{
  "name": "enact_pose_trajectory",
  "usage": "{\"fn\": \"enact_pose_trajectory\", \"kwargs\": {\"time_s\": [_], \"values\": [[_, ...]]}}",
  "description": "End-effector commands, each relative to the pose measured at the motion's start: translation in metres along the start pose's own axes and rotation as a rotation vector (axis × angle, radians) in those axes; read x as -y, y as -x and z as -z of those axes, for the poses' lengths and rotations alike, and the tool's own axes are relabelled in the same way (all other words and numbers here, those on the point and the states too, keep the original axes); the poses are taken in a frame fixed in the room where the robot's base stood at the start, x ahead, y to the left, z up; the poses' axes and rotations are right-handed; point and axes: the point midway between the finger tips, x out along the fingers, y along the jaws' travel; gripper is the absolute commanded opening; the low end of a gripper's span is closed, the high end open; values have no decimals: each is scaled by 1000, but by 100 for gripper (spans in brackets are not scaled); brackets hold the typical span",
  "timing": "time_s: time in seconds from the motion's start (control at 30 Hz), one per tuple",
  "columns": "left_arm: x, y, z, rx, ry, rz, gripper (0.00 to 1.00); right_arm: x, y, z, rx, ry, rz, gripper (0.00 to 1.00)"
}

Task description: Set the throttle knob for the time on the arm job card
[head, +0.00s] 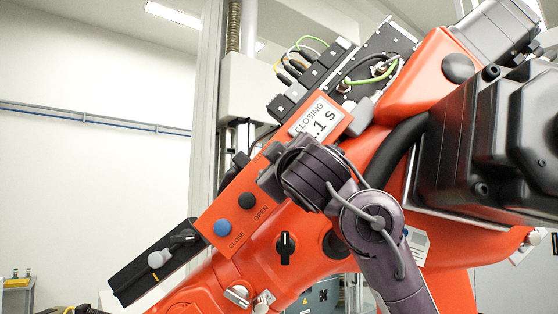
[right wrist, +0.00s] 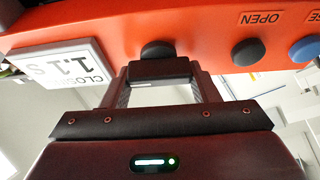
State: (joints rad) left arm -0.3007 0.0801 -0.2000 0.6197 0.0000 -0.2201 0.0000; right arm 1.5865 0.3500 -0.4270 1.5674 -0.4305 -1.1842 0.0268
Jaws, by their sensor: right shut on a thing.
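The throttle knob (right wrist: 158,49) is a black round knob on the orange panel (right wrist: 205,25), between the display and the OPEN button. My right gripper (right wrist: 158,72) is shut on it. In the head view my right gripper (head: 270,155) reaches the panel and hides the knob; its pointer position cannot be seen. The white display (head: 317,121) reads CLOSING with a partly covered number; in the right wrist view the display (right wrist: 62,68) appears upside down and reads 1.1 S. A small white card (head: 418,243) on the orange body has text too small to read. My left gripper is not in view.
A black OPEN button (head: 246,201) and a blue CLOSE button (head: 222,227) sit beside the gripper on the panel. A black selector (head: 285,246) is below. A black box with a grey knob (head: 157,259) is at lower left. Cabled modules (head: 312,72) stand above.

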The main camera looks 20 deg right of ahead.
Motion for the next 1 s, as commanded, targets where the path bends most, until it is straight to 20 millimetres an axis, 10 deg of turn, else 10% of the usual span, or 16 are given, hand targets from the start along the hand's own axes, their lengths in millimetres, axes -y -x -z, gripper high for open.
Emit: {"fn": "enact_pose_trajectory", "kwargs": {"time_s": [0.27,0.3,0.37,0.67,1.0], "values": [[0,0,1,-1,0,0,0,-2,0,0,1,-1,-2,32],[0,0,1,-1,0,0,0,-2,0,0,1,-1,-2,57],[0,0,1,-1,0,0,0,-2,0,0,1,-2,-2,64],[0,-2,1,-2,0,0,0,0,2,0,0,-2,-1,64],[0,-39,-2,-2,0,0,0,4,55,-3,-3,-4,-1,64]]}}
